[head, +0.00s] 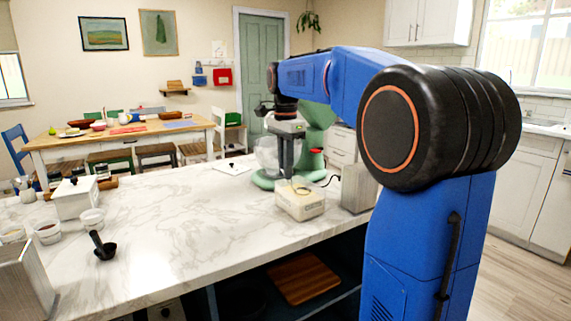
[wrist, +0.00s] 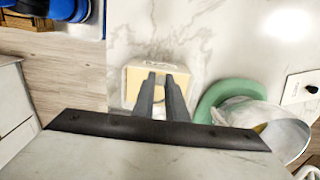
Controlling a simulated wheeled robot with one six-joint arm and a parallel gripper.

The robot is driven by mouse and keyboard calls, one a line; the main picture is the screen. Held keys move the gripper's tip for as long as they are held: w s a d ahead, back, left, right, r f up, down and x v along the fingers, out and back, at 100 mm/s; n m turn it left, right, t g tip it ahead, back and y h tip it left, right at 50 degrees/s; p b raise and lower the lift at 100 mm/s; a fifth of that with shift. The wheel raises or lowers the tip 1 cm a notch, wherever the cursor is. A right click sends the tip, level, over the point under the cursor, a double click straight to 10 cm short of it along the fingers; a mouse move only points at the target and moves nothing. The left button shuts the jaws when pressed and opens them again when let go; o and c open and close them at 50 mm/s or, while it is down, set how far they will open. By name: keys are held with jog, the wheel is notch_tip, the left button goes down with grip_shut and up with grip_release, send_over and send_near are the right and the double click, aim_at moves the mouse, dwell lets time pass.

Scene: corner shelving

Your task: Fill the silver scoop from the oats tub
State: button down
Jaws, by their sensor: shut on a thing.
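A cream, box-shaped tub (head: 300,204) stands on the marble counter; I take it for the oats tub, but its label is too small to read. It also shows in the wrist view (wrist: 132,82). My gripper (head: 285,177) points down just above or into the tub's top. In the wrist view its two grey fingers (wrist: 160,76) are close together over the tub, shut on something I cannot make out. No silver scoop is clearly visible. The tub's contents are not clear either. A black scoop (head: 103,246) lies on the counter at the left.
A green stand mixer (head: 316,140) with a glass bowl (head: 266,157) stands close behind the tub. A grey box (head: 358,187) stands just right of it. A white box (head: 77,197) and small bowls (head: 92,218) are at the left. The middle counter is clear.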

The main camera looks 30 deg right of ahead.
jog(key=shift+f, duration=1.15)
dwell(0.8)
